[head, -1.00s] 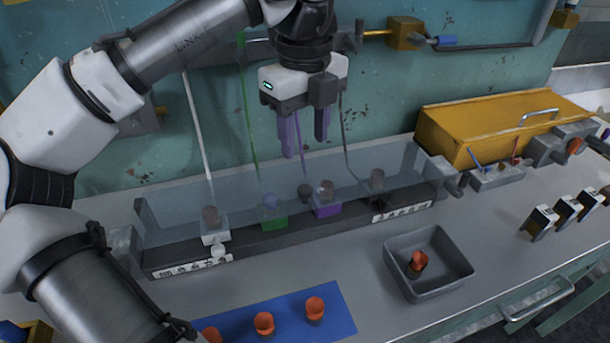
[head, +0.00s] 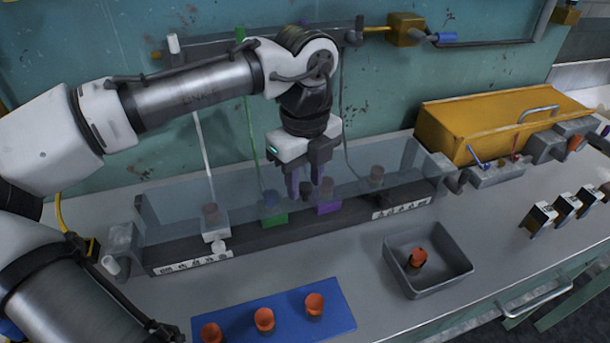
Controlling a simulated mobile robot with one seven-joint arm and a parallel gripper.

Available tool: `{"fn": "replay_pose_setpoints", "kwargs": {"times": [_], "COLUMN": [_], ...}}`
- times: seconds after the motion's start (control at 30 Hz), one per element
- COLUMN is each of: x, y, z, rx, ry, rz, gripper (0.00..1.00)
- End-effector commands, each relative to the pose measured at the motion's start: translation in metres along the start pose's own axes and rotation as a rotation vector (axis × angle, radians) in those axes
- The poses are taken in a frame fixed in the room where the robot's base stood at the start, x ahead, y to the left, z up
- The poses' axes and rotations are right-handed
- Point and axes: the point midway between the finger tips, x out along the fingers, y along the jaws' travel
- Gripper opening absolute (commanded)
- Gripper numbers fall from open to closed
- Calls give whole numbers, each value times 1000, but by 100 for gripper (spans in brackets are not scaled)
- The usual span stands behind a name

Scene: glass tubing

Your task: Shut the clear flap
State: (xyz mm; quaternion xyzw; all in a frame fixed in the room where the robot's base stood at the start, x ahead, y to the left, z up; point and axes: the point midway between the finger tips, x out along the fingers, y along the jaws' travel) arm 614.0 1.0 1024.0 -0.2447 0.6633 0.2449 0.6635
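The clear flap (head: 400,165) is a long see-through panel along a low dark rack (head: 290,232) at the back of the bench. It stands raised and tilted, with its top edge well above the rack. My gripper (head: 308,188) points down at the middle of the flap, and its two purple-grey fingers are apart with nothing between them. The fingers overlap the panel in the picture and look tinted, as if behind it; I cannot tell whether they touch it. Seen through the panel are a white holder (head: 214,229), a green holder (head: 273,218) and a purple holder (head: 328,207).
A yellow box (head: 470,130) stands at the back right. A grey bin (head: 445,285) holds an orange-topped piece (head: 418,258). A blue mat (head: 285,318) with orange cups (head: 264,320) lies in front. Thin tubes rise up the wall behind the rack.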

Motion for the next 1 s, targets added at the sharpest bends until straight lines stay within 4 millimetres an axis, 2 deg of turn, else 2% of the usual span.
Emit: {"fn": "replay_pose_setpoints", "kwargs": {"times": [0.03,0.27,1.0], "x": [0,0,7], "y": [0,0,1], "z": [0,0,-3], "rx": [0,0,1], "ry": [0,0,-38], "rz": [0,-1,-14], "gripper": [30,0,0]}}
